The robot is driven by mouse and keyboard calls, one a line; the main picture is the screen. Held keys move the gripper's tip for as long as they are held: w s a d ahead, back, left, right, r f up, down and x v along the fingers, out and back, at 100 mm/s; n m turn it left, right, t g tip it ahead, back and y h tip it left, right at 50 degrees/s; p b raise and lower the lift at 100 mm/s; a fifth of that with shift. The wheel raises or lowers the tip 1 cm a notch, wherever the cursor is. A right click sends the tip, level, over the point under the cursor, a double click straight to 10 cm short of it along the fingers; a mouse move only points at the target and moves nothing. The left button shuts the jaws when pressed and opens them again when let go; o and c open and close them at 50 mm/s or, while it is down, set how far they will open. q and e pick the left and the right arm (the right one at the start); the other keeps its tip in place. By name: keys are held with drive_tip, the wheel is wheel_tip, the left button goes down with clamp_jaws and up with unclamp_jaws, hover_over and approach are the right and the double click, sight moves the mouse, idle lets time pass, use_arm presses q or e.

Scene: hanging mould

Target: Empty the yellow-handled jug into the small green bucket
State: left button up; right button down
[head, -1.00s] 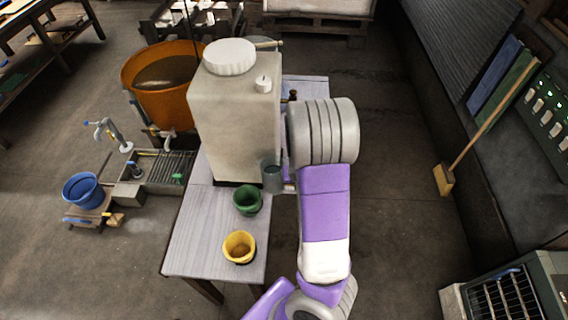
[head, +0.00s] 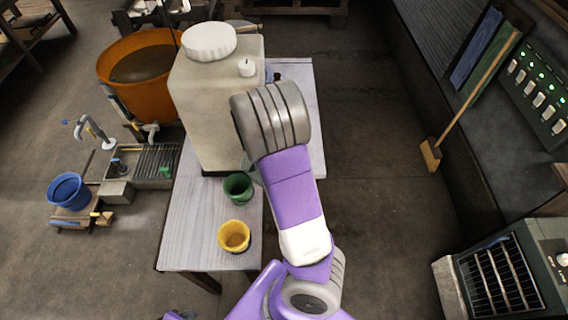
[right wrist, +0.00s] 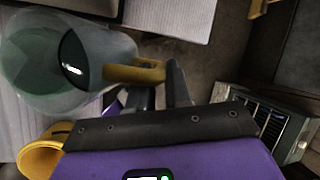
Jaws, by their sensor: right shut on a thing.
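The jug (right wrist: 105,50) is a pale, see-through vessel with a yellow handle (right wrist: 135,73). It fills the upper left of the right wrist view. My right gripper (right wrist: 163,80) is shut on the handle. In the head view my right arm hides the gripper and nearly all of the jug; a grey-green sliver of the jug (head: 252,167) shows beside the small green bucket (head: 238,188). The bucket stands on the table, close to the big tank. I cannot tell the jug's exact tilt or its contents. My left gripper is not in view.
A small yellow bucket (head: 234,236) stands on the table (head: 190,235) in front of the green one. The large pale tank (head: 205,115) with a white lid stands behind them. An orange tub (head: 115,95) and blue bucket (head: 68,190) are left of the table.

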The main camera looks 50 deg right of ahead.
drive_tip(key=shift+w+a+r+n+g+h+p, duration=0.15)
drive_tip(key=shift+w+a+r+g+h+p, duration=0.15)
drive_tip(key=shift+g+h+p, duration=0.35)
drive_tip(key=shift+w+a+r+n+g+h+p, duration=0.15)
drive_tip(key=shift+w+a+r+g+h+p, duration=0.1)
drive_tip(key=shift+g+h+p, duration=0.35)
drive_tip(key=shift+w+a+r+g+h+p, duration=0.15)
drive_tip(key=shift+r+g+h+p, duration=0.1)
drive_tip(key=shift+r+h+p, duration=0.25)
drive_tip(key=shift+w+a+r+n+g+h, duration=0.15)
drive_tip(key=shift+n+g+h, duration=0.15)
drive_tip(key=shift+h, duration=0.25)
drive_tip(key=shift+w+a+r+g+h, duration=0.2)
drive_tip(key=shift+g+h, duration=0.1)
drive_tip(key=shift+h, duration=0.2)
drive_tip(key=shift+w+a+r+n+g+h+b, duration=0.4)
drive_tip(key=shift+w+a+r+g+h+b, duration=0.2)
drive_tip(key=shift+h+b, duration=0.3)
drive_tip(key=shift+w+a+r+n+g+h, duration=0.4)
drive_tip(key=shift+w+a+h, duration=0.25)
drive_tip(key=shift+h, duration=0.2)
drive_tip(key=shift+w+a+r+n+g+h, duration=0.25)
drive_tip(key=shift+w+a+r+g+h, duration=0.3)
drive_tip(key=shift+a+h, duration=0.25)
drive_tip(key=shift+w+a+r+n+g+h, duration=0.25)
drive_tip(key=shift+w+a+r+n+h, duration=0.1)
drive_tip(key=shift+w+a+h, duration=0.45)
